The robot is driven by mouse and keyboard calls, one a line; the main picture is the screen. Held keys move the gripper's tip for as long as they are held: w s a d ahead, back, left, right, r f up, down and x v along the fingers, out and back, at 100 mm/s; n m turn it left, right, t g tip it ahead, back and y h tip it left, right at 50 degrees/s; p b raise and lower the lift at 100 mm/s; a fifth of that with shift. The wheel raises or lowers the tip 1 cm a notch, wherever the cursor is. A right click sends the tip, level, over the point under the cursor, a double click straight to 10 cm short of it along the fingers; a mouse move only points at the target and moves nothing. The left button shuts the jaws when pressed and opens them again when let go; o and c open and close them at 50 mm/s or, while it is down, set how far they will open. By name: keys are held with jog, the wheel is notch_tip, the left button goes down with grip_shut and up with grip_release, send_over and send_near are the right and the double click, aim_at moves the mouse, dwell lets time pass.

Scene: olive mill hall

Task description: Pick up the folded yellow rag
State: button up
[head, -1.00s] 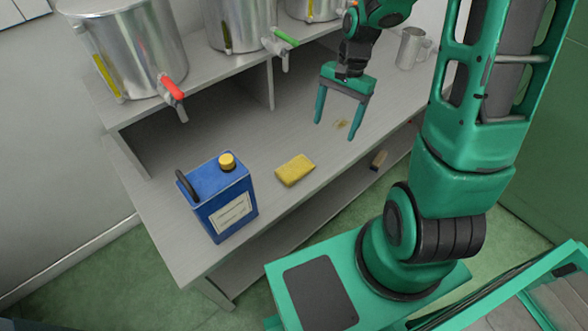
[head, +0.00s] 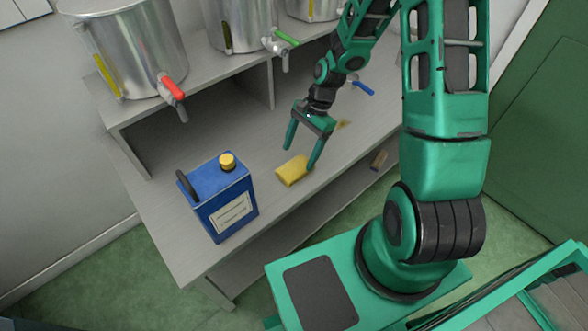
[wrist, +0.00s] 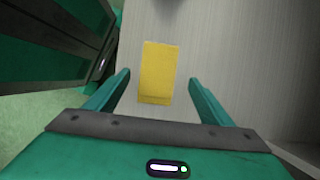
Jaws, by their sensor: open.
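The folded yellow rag (head: 291,171) lies flat on the grey bench, to the right of the blue canister. My gripper (head: 300,158) is open and empty, pointing down above the rag, with its right finger partly in front of the rag's right end in the head view. In the wrist view the rag (wrist: 158,72) lies ahead of my open gripper (wrist: 161,82), lined up between the two fingers. I see no contact between the fingers and the rag.
The blue canister (head: 222,205) with a yellow cap stands left of the rag on the bench (head: 180,225). Steel vats (head: 130,48) with taps stand on the raised shelf behind. A brush-like brown block (head: 379,159) lies on the lower shelf.

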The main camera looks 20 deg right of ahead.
aim_at(294, 168)
jog(key=shift+x, duration=2.55)
jog(key=shift+s+d, duration=0.1)
jog(key=shift+d, duration=0.05)
jog(key=c, duration=1.2)
jog(key=shift+r, duration=0.45)
notch_tip(294, 168, up, 3)
jog(key=shift+r, duration=0.25)
jog(key=s+a+r, duration=0.2)
jog(key=s, duration=0.1)
jog(key=s+a+r, duration=0.2)
jog(key=s+a, duration=0.1)
jog(key=s+a+r, duration=0.2)
jog(key=shift+s+a+r, duration=0.3)
jog(key=shift+s+a, duration=0.05)
jog(key=shift+s, duration=0.05)
